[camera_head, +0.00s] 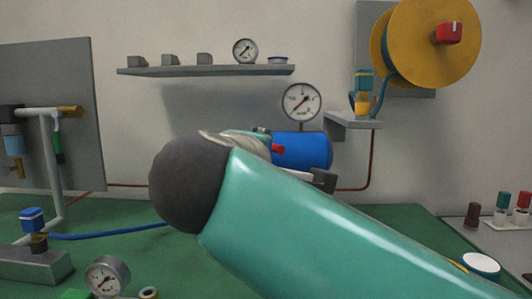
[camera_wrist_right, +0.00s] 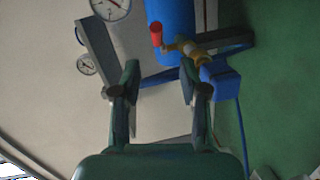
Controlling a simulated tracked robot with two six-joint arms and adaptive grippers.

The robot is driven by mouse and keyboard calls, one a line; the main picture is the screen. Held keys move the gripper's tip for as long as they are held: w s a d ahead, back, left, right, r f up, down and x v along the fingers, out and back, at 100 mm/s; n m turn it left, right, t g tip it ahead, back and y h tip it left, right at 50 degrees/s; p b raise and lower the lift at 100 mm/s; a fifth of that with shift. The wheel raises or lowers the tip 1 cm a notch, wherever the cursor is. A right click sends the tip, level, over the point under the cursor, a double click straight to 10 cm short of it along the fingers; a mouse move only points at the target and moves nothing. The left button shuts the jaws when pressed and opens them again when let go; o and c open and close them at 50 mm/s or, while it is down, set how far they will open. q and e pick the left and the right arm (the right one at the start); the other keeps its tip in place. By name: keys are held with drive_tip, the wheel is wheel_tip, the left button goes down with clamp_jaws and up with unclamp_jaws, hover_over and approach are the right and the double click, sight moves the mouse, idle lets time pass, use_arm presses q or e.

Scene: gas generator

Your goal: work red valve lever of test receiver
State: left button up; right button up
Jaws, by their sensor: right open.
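The test receiver is a blue tank (camera_head: 308,151) behind my right arm in the head view. Its red valve lever (camera_head: 278,148) shows just above the arm. In the right wrist view the blue tank (camera_wrist_right: 178,18) is at the top, with the red lever (camera_wrist_right: 156,35) at its lower left and a brass valve (camera_wrist_right: 188,49) beside it. My right gripper (camera_wrist_right: 159,76) is open and empty. Its fingertips point towards the lever and valve, and the lever appears beyond the gap between them. My arm hides part of the receiver in the head view. My left gripper is not in view.
A pressure gauge (camera_head: 301,101) stands above the receiver. A grey shelf (camera_head: 205,71) is on the wall. A yellow hose reel (camera_head: 432,40) hangs at the upper right. Another gauge (camera_head: 106,276) and a blue hose (camera_head: 115,234) are on the green bench (camera_head: 385,220) at left.

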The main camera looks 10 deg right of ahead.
drive_tip(key=shift+s+a, duration=0.15)
drive_tip(key=shift+s, duration=0.25)
